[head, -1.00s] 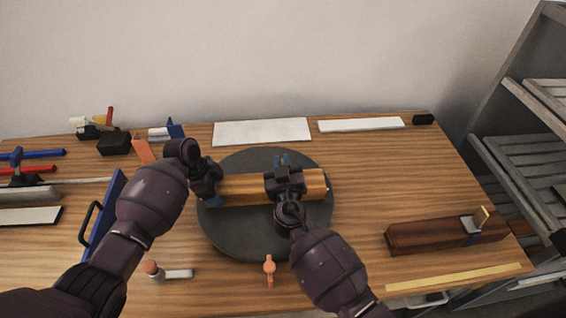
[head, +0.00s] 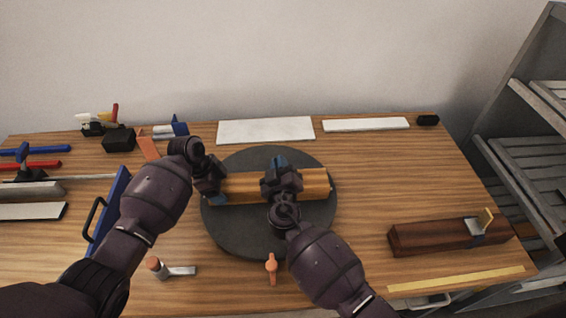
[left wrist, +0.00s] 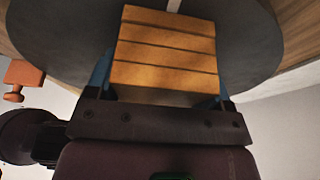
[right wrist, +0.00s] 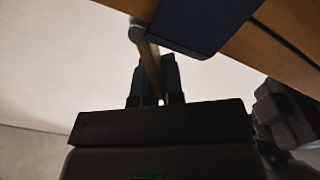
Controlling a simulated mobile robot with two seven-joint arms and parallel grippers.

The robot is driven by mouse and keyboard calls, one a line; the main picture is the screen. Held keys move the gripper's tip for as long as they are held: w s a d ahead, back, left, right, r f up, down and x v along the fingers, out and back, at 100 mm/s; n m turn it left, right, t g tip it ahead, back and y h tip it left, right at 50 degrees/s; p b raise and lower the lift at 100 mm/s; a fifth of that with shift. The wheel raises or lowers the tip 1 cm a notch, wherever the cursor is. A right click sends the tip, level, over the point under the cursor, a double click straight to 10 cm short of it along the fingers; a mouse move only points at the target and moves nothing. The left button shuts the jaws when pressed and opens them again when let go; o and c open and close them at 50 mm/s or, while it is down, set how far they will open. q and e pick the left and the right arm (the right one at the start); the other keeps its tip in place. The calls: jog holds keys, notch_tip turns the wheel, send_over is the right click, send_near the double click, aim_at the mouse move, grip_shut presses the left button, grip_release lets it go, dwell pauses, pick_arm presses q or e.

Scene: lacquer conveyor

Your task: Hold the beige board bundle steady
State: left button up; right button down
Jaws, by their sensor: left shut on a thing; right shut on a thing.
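The beige board bundle (head: 315,186) lies flat across the dark round turntable (head: 250,240). My left gripper (head: 216,186) is shut on its left end. In the left wrist view the blue fingertips stand on both sides of the stacked boards (left wrist: 165,50). My right gripper (head: 280,172) is over the bundle's middle, hiding part of it. In the right wrist view its close-set fingers (right wrist: 154,78) are shut on a narrow tan piece (right wrist: 152,62). A dark blue flat part (right wrist: 205,22) shows just beyond; whether it joins that piece is unclear.
An orange clamp-like piece (head: 271,268) sits at the turntable's front edge. A blue panel with a handle (head: 112,205) stands left. A dark red-brown block (head: 425,238) lies right. White boards (head: 265,130) lie at the back. The table between turntable and block is clear.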

jog(key=shift+a+f+n, duration=0.25)
jog(key=shift+n, duration=0.45)
jog(key=c, duration=1.2)
grip_release()
jog(key=shift+c, duration=0.2)
jog(key=s, duration=1.2)
